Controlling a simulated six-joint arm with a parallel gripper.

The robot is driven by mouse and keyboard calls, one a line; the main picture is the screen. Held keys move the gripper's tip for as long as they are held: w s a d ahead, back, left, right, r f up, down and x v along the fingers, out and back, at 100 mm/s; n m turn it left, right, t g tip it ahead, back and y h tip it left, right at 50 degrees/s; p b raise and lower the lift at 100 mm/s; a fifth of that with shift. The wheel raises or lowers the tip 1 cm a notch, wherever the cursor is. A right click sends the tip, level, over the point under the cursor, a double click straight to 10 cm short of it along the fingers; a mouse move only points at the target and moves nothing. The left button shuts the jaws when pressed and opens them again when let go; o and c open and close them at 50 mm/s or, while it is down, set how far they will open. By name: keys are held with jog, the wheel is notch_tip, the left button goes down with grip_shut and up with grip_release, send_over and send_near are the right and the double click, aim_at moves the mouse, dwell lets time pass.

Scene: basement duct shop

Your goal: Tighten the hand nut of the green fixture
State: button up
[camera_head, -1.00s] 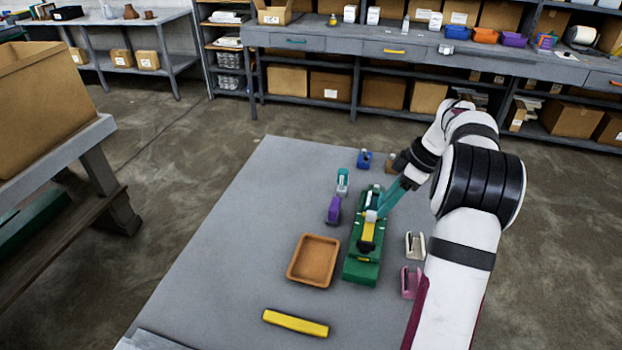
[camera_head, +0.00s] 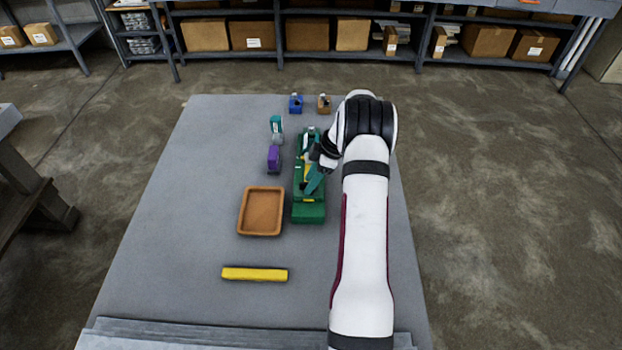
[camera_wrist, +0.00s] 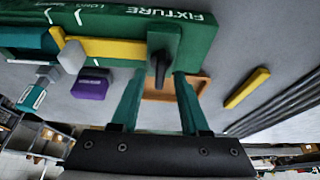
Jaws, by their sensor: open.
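The green fixture (camera_head: 309,213) lies lengthwise on the grey table, and its FIXTURE lettering shows in the wrist view (camera_wrist: 110,22). A yellow bar (camera_wrist: 112,48) lies along it, with a pale block at one end. The black hand nut (camera_wrist: 162,60) with its lever sits on an upright green end block. My gripper (camera_wrist: 158,78) is open, its two teal fingers apart and empty, tips near the end block on either side of the nut's lever in the picture. Contact cannot be told.
A brown tray (camera_head: 242,212) stands left of the fixture, and a loose yellow bar (camera_head: 255,274) lies nearer. Purple (camera_head: 273,158), teal (camera_head: 277,126), blue (camera_head: 296,104) and brown (camera_head: 324,104) small fixtures stand left and beyond. The table's left side is clear.

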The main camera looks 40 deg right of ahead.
jog(key=shift+c, duration=0.2)
grip_shut()
dwell(0.3)
jog(key=m+h, duration=0.1)
jog(key=m, duration=0.3)
jog(key=shift+a+r+t, duration=0.1)
jog(key=shift+t, duration=0.3)
jog(key=m+h, duration=0.2)
jog(key=m, duration=0.2)
jog(key=shift+s+a+m, duration=0.1)
jog(key=shift+a+m, duration=0.05)
jog(key=shift+m, duration=0.15)
jog(key=m+h, duration=0.2)
jog(key=m, duration=0.3)
jog(key=shift+a, duration=0.1)
jog(key=shift+a+m+g+h, duration=0.1)
jog(key=shift+m+g+h, duration=0.45)
jog(key=shift+m, duration=1.55)
jog(key=shift+h, duration=0.25)
